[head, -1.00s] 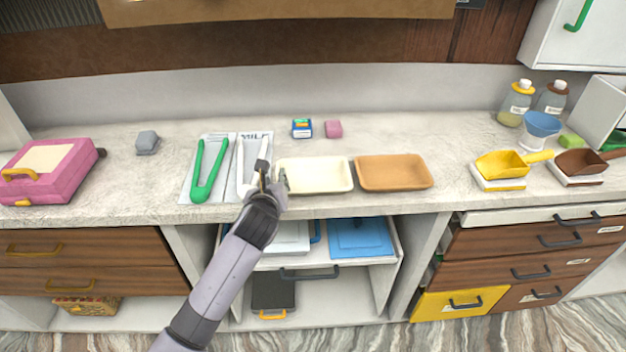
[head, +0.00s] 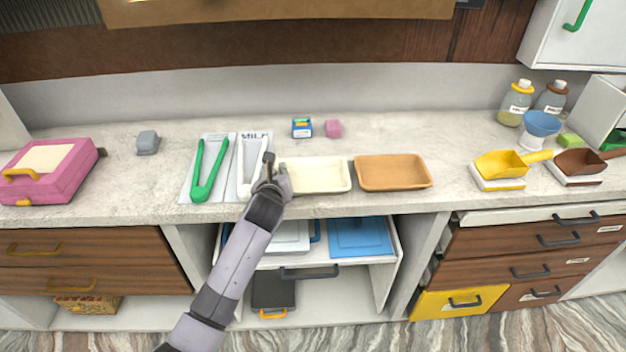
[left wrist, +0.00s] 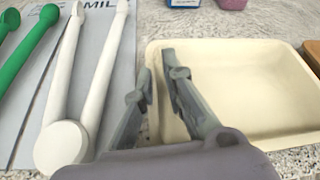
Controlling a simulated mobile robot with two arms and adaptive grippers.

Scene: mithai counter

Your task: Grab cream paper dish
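The cream paper dish (head: 320,176) is a shallow rectangular tray lying flat on the counter; it fills the right of the left wrist view (left wrist: 250,85). My left gripper (head: 275,164) is at the dish's left end. In the left wrist view its two fingers (left wrist: 157,75) stand close together on either side of the dish's left wall, one outside and one inside, and look shut on it. The gripper hides part of the left end in the head view. My right gripper is not in view.
A brown dish (head: 393,173) lies just right. White tongs (head: 248,165) and green tongs (head: 208,172) lie on a mat (head: 228,140) at the left. A blue box (head: 302,128) and pink block (head: 333,128) stand behind.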

